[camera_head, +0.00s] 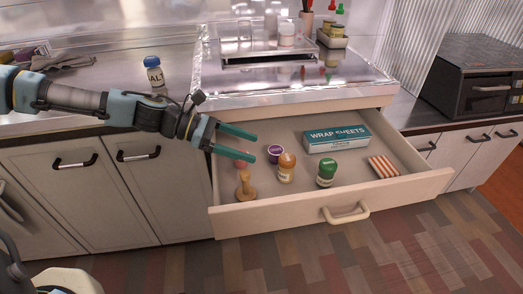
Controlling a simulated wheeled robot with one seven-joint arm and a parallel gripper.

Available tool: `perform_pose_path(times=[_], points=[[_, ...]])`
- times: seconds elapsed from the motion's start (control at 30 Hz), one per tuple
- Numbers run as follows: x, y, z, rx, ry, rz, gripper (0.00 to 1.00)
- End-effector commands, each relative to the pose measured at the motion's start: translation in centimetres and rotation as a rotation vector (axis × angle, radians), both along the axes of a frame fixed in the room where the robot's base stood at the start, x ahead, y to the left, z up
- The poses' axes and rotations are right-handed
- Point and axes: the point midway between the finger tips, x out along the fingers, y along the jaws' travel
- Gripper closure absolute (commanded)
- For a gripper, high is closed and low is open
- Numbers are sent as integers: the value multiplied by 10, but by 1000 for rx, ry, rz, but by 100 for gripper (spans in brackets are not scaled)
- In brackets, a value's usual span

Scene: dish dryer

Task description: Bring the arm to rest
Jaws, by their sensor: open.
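My arm reaches in from the left edge, in front of the counter. My gripper (250,147) is open, with its two green fingers apart and pointing right. It hangs over the left part of the open drawer (420,185). Nothing shows between the fingers. Below and right of the fingers, in the drawer, are a wooden stamp-like item (245,186), a purple-lidded jar (275,154) and an orange-brown jar (287,168). A reddish item under the lower finger is partly hidden.
The drawer also holds a green-lidded jar (327,173), a teal wrap sheets box (337,138) and a red-striped packet (383,167). A blue-lidded salt jar (154,73) stands on the counter behind my arm. A dark oven (478,78) sits at right. Floor in front is clear.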

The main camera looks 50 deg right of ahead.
Motion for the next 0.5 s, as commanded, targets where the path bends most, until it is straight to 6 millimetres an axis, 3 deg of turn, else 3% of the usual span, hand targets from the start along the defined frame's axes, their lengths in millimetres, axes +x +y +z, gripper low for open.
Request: perform_pose_path(times=[0.5], points=[[4,4,3,0,0,-1,18]])
